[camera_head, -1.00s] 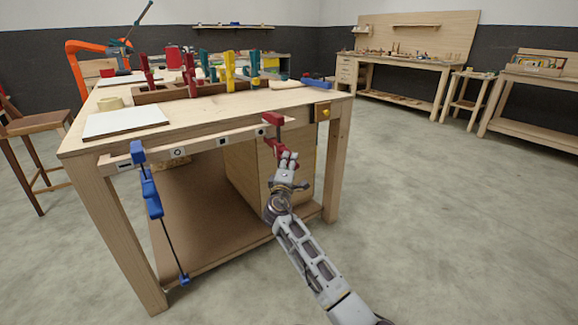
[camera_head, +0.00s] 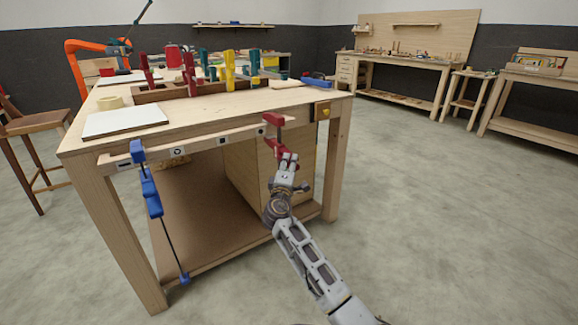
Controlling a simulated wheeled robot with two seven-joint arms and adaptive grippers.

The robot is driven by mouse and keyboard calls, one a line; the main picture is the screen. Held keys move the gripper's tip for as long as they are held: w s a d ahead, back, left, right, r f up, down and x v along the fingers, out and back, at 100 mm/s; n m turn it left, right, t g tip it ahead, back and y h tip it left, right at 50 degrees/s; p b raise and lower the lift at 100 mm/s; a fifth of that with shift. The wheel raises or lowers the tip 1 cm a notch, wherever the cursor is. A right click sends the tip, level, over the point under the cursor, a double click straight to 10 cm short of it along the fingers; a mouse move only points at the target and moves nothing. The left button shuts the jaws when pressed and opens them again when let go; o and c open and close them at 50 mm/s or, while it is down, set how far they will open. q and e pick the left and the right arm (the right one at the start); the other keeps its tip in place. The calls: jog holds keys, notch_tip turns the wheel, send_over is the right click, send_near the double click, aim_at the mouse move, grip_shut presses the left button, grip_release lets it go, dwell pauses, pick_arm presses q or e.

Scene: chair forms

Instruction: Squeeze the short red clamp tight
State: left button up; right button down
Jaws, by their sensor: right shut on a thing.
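The short red clamp (camera_head: 274,119) sits at the right end of the long wooden strip along the workbench's front edge. Its upper red jaw lies at tabletop height, and its lower red part (camera_head: 271,146) hangs just below the strip. My right gripper (camera_head: 287,160) reaches up from below and is shut on the lower part of the red clamp. The fingers hide some of that part. A long blue clamp (camera_head: 151,193) hangs at the strip's left end, its bar slanting down. My left gripper is not in view.
The workbench (camera_head: 215,108) carries a white board (camera_head: 125,120), a tape roll (camera_head: 110,103) and a rack of coloured clamps (camera_head: 229,72). A wooden stool (camera_head: 35,124) stands at left. The floor on the right is open, with other benches behind.

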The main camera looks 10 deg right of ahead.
jog(key=shift+s+a, duration=0.1)
jog(key=shift+s, duration=0.3)
jog(key=c, duration=0.8)
grip_release()
jog(key=shift+r, duration=0.1)
jog(key=shift+o, duration=0.2)
jog(key=shift+r, duration=0.1)
jog(key=shift+r+p, duration=0.45)
jog(key=shift+w, duration=0.1)
jog(key=shift+w+f+b, duration=0.15)
jog(key=shift+w+b, duration=0.4)
jog(key=shift+w, duration=0.15)
jog(key=shift+w, duration=0.15)
